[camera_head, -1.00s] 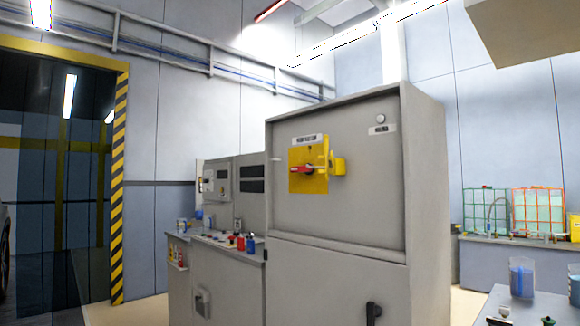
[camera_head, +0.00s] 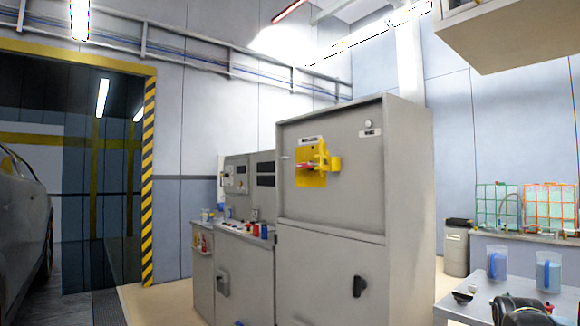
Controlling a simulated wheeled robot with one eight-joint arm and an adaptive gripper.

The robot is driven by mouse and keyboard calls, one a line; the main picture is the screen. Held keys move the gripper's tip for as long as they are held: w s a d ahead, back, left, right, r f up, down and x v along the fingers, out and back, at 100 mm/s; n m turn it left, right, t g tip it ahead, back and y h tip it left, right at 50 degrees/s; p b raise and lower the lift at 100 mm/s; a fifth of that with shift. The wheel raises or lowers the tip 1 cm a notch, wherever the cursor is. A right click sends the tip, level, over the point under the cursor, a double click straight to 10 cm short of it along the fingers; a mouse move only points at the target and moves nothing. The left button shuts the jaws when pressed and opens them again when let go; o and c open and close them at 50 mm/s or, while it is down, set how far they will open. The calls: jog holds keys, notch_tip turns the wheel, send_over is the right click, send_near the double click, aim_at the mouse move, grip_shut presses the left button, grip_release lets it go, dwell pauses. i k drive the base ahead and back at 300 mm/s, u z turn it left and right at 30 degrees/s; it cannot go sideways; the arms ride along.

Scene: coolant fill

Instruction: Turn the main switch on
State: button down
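The main switch (camera_head: 311,178) is on the upper front panel of a tall grey cabinet (camera_head: 345,128). It has a yellow square plate under a white label (camera_head: 311,140). A red handle (camera_head: 305,167) lies about level across the plate. A yellow upright part (camera_head: 323,155) and a yellow block (camera_head: 335,163) sit at its right side, partly in front of it. The label's text is too small to read. My gripper is not clearly in view, and nothing touches the switch.
A black door handle (camera_head: 359,286) juts from the lower cabinet. A lower grey console (camera_head: 245,245) adjoins it on the left. A table (camera_head: 455,312) with beakers and a dark unidentified shape is at lower right. A car (camera_head: 25,225) stands at the left.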

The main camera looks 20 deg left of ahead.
aim_at(299, 166)
jog(key=u, duration=1.1)
jog(key=i, duration=1.05)
